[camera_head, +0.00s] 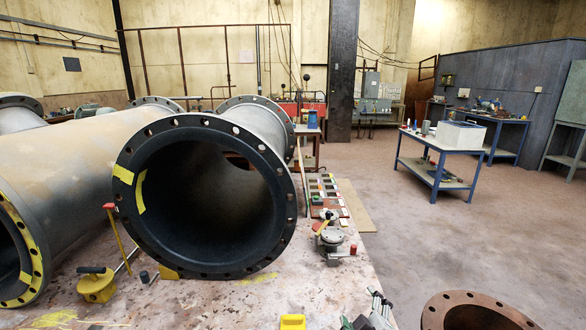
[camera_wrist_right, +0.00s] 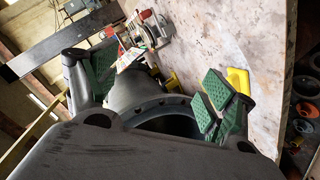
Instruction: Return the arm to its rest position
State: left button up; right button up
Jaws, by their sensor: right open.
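My right gripper (camera_head: 368,316) shows at the bottom edge of the head view, right of centre, with only its tip in the picture. In the right wrist view its two fingers with green pads stand wide apart (camera_wrist_right: 155,88); it is open and I see nothing held between the pads. A flanged pipe (camera_wrist_right: 135,90) shows beyond the fingers in that view. My left gripper is in neither view.
A large black-lined pipe (camera_head: 128,210) lies on the worktable (camera_head: 235,305). A yellow item (camera_head: 293,322) lies near the right gripper; a metal fitting (camera_head: 331,240) stands farther back. A rusty flange (camera_head: 475,312) is at lower right. Open floor (camera_head: 450,240) lies right of the table.

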jog(key=s+d+f+m+g+y, duration=0.1)
jog(key=s+d+f+m+g, duration=0.1)
jog(key=s+f+m+g, duration=0.45)
jog(key=s+d+f+m+g, duration=0.1)
jog(key=s+d+f+g, duration=0.25)
jog(key=s+f, duration=0.65)
notch_tip(320, 180, down, 20)
jog(key=s+a, duration=0.1)
jog(key=s+d+f, duration=0.1)
jog(key=s+f, duration=0.4)
jog(key=f, duration=0.5)
jog(key=s+d+f, duration=0.1)
jog(key=s+f, duration=0.3)
jog(key=f, duration=0.6)
pick_arm(q)
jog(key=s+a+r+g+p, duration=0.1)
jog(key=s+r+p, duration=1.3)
jog(key=p, duration=1.1)
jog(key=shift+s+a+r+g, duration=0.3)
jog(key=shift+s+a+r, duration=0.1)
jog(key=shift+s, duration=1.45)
pick_arm(e)
jog(key=s+d+r+g, duration=0.2)
jog(key=s+r, duration=1.3)
jog(key=s, duration=0.3)
jog(key=shift+n, duration=0.35)
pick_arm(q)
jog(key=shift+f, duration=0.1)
